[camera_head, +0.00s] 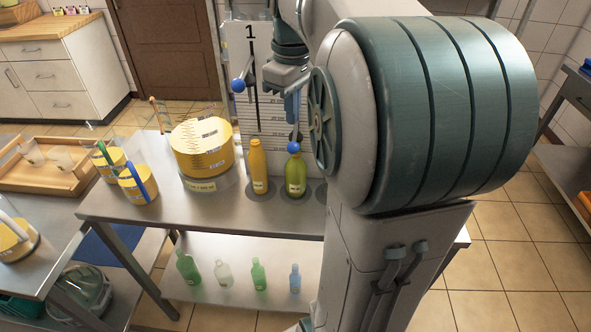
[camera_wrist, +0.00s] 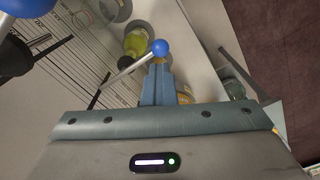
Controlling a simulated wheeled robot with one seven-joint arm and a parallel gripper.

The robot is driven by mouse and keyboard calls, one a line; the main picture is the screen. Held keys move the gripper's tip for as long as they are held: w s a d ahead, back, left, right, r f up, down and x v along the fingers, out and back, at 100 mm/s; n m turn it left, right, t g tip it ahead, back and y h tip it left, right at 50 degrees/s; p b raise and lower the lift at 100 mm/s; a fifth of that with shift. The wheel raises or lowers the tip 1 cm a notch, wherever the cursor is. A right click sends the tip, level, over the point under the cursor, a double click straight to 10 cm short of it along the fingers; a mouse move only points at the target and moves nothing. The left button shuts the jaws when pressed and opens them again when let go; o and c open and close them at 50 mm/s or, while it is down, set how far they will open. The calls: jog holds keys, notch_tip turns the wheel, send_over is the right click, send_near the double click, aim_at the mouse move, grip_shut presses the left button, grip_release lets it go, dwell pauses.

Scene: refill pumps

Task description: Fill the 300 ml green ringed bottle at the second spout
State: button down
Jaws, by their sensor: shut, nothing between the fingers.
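A green bottle (camera_head: 296,178), yellowish inside, stands upright on a round dark pad at the pump panel, right of an orange-yellow bottle (camera_head: 258,166). It also shows in the wrist view (camera_wrist: 137,42). Its label is too small to read and I cannot make out rings. A lever with a blue ball (camera_head: 293,147) is in front of its top; the ball also shows in the wrist view (camera_wrist: 160,47). My gripper (camera_head: 292,112) points down above that ball, fingers shut and empty. In the wrist view the fingertips (camera_wrist: 158,64) are close to the ball; I cannot tell if they touch.
Another blue-ball lever (camera_head: 238,85) is raised at left, by the "1" panel (camera_head: 250,55). A yellow drum (camera_head: 203,147) and yellow tubs (camera_head: 138,184) stand left on the steel table (camera_head: 240,215). Several bottles (camera_head: 188,267) stand on the lower shelf. My arm hides the panel's right part.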

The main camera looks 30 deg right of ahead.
notch_tip(320, 180, up, 9)
jog(key=p, duration=0.7)
jog(key=shift+r, duration=0.15)
jog(key=c, duration=1.7)
grip_release()
jog(key=shift+r+p, duration=2.8)
jog(key=shift+r, duration=7.6)
